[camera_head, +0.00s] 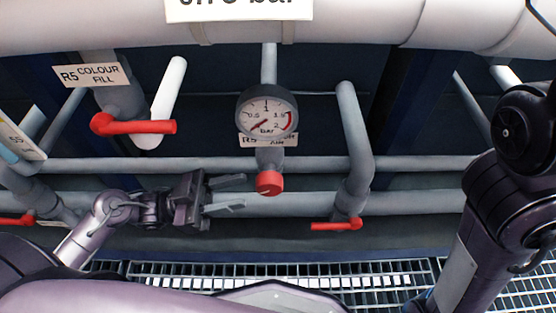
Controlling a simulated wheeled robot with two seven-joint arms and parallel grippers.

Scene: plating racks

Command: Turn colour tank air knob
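The red air knob (269,183) sits at the lower end of a short grey pipe, directly under a round pressure gauge (266,112) marked in bar. The gauge needle points to the lower left, near the low end of the scale. A label (262,141) behind the gauge is partly hidden. My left gripper (236,194) comes in from the left with its two fingers apart, pointing right at the knob. The fingertips are a little left of the knob, and nothing is between them. My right arm stands at the right edge; its gripper is not in view.
A red lever valve (135,126) with an "R5 COLOUR FILL" label (91,75) is at upper left. Another red lever (337,225) sits right of the knob on a bent grey pipe (353,135). Horizontal pipes run behind. Metal grating (390,274) lies below.

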